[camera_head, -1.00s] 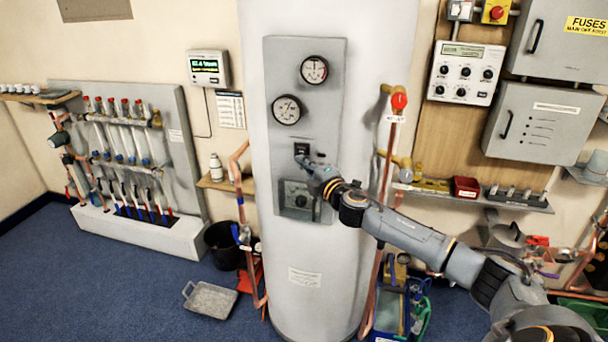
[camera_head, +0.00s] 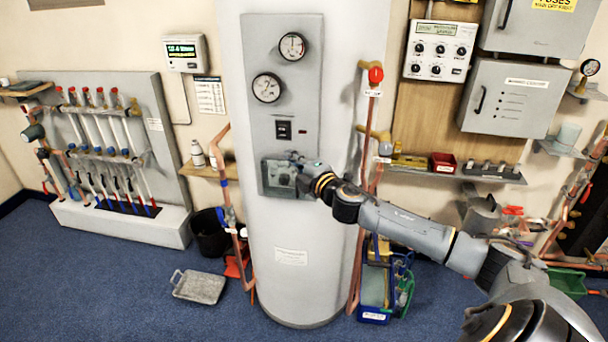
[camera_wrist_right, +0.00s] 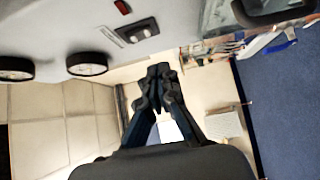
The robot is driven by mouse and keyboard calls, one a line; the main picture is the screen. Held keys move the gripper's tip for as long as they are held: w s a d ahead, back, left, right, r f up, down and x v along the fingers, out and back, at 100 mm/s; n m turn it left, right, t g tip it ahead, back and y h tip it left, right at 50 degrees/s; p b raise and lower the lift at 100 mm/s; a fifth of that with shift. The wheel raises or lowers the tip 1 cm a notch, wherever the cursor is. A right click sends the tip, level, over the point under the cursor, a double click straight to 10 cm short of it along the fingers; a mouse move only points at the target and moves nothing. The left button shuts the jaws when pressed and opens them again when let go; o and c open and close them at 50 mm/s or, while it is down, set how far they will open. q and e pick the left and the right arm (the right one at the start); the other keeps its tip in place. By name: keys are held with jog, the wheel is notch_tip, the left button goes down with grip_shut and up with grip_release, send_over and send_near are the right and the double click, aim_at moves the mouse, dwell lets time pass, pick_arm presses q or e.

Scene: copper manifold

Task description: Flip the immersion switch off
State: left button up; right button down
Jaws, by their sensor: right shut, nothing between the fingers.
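The immersion switch (camera_head: 283,130) is a small black switch on the grey panel (camera_head: 255,50) of the tall cylinder. In the right wrist view the switch (camera_wrist_right: 137,32) shows from the side; I cannot tell its position for sure. My right gripper (camera_head: 296,160) is below the switch, in front of the dial box. In the right wrist view its fingers (camera_wrist_right: 160,72) are together, empty and apart from the switch. My left gripper is not in view.
Two round gauges (camera_head: 266,88) (camera_head: 292,46) sit above the switch. The dial box (camera_head: 268,176) is below it, partly hidden by my gripper. Copper pipes with a red-handled valve (camera_head: 376,75) run close to the cylinder's right side. The floor at front left is mostly clear.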

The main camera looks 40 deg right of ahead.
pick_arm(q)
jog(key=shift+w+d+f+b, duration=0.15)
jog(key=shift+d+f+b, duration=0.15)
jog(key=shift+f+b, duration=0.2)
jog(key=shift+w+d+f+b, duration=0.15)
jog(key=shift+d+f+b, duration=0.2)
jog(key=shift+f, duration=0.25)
pick_arm(e)
jog(key=s, duration=0.4)
jog(key=s+a, duration=0.1)
jog(key=s, duration=0.1)
jog(key=shift+f, duration=0.1)
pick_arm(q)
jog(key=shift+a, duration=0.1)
